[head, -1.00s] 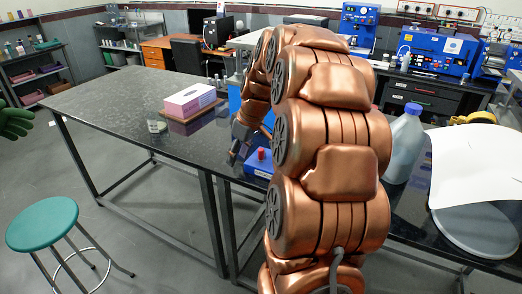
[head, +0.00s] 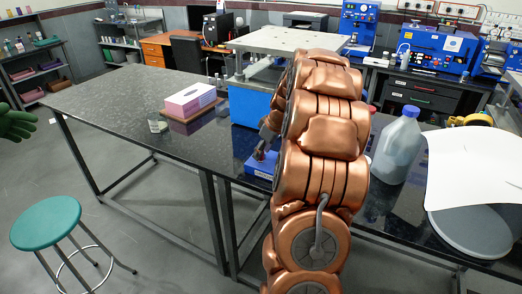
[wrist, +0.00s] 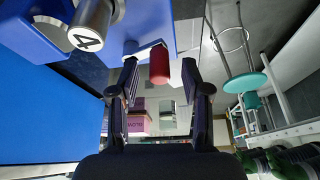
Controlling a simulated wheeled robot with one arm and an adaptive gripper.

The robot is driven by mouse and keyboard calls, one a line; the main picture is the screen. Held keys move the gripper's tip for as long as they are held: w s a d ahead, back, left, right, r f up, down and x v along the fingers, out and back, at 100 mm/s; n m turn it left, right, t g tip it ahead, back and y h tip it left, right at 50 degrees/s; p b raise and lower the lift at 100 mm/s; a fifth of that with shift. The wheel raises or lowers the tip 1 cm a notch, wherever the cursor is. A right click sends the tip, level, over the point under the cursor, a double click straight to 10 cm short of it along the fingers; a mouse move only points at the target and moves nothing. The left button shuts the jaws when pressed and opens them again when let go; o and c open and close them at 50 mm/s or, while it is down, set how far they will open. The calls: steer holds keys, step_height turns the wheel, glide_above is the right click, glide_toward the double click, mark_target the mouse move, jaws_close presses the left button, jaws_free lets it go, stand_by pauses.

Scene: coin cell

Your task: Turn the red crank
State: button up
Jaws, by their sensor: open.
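The red crank handle (wrist: 160,66) is a short red cylinder at upper middle in the wrist view, joined to a white crank arm (wrist: 143,50) on a blue base (wrist: 145,18). My gripper (wrist: 160,74) is open, with one finger on each side of the handle and a visible gap on both sides. In the head view the small blue base (head: 256,167) sits on the dark table. My gripper (head: 263,151) is just above it there, partly behind my arm, and the red handle is hidden.
A large blue machine (head: 243,106) with a pale top plate stands behind the crank. A silver cylinder marked 4 (wrist: 91,24) is at upper left in the wrist view. A pink and white box (head: 190,98) lies left. A bottle (head: 398,148) stands right.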

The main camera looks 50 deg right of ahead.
steer(key=shift+x, duration=0.8)
jaws_close()
